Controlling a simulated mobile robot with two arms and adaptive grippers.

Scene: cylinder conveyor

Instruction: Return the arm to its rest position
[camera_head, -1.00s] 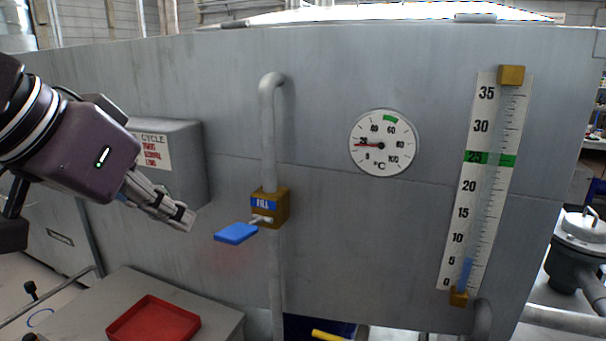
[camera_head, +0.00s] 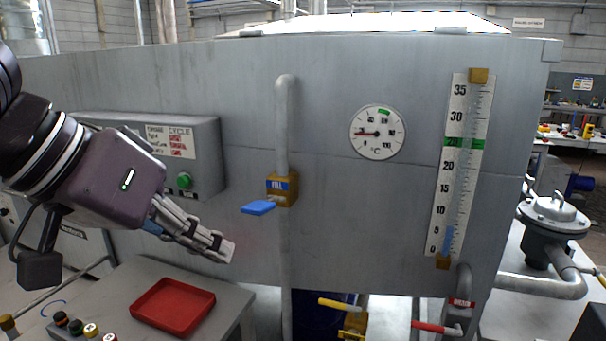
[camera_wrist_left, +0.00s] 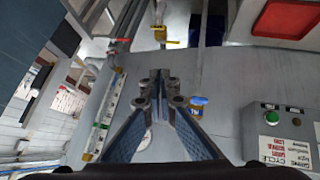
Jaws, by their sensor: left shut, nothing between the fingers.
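My left gripper (camera_head: 226,249) comes in from the left in the head view, shut and empty, in the air in front of the grey tank. Its closed fingers also show in the left wrist view (camera_wrist_left: 165,85). The blue FILL valve handle (camera_head: 258,207) is up and to the right of the fingertips, apart from them. The brown FILL valve body (camera_head: 284,190) sits on a grey vertical pipe. My right gripper is not in view.
A grey cycle box with a green button (camera_head: 184,180) is behind my left gripper. A red tray (camera_head: 173,306) lies on a grey bench below. A round dial (camera_head: 377,132) and a level scale (camera_head: 460,165) are on the tank. Yellow (camera_head: 339,304) and red (camera_head: 436,327) handles are low down.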

